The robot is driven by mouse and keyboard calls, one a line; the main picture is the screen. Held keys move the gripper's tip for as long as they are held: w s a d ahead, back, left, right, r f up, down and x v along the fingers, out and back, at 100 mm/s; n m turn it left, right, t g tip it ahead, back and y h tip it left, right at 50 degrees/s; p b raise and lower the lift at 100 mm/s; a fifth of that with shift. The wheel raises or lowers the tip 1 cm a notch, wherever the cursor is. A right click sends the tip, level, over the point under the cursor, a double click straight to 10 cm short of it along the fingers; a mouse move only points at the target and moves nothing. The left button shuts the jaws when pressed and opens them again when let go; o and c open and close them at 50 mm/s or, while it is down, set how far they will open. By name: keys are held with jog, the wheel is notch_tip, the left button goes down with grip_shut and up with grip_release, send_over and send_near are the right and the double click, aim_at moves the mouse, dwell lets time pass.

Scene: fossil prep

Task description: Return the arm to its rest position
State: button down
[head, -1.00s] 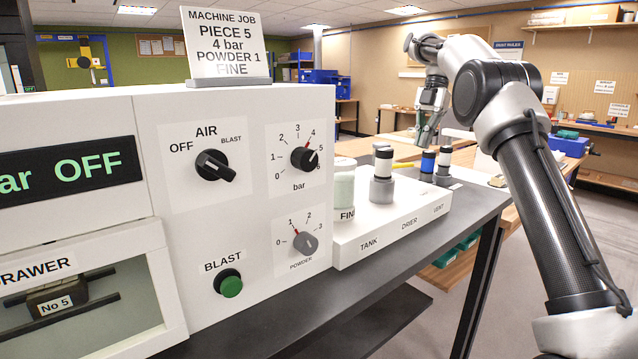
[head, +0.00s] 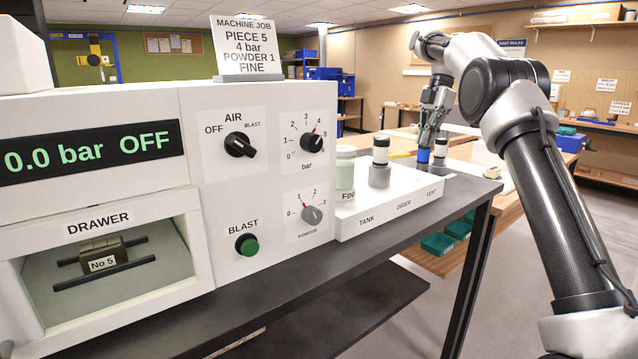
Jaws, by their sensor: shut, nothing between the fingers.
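My arm (head: 545,180) is raised on the right of the head view, bent at the elbow, with the forearm folded back and the wrist hanging down. My gripper (head: 424,145) points downward beyond the machine's right end. It is shut and holds nothing. It overlaps the blue-banded cylinder (head: 423,157) in the picture; I cannot tell how far apart they are.
The white machine (head: 200,95) fills the left; its display (head: 90,152) reads "0.0 bar OFF". Its drawer (head: 110,290) holds a dark piece marked No 5 (head: 102,264). Open floor (head: 560,230) lies right.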

jog(key=f+m, duration=0.6)
jog(key=shift+w+d, duration=0.3)
jog(key=shift+w, duration=0.1)
jog(key=s+d+m+t+h, duration=0.1)
jog(key=s+d+m+t, duration=0.2)
jog(key=s, duration=1.9)
jog(key=s+d+m+t+h, duration=0.1)
jog(key=s+d+m+t, duration=0.1)
jog(key=s+m, duration=1.2)
jog(key=shift+s+d+f+t+h, duration=0.4)
jog(key=shift+s+t, duration=0.3)
jog(key=shift+s, duration=4.05)
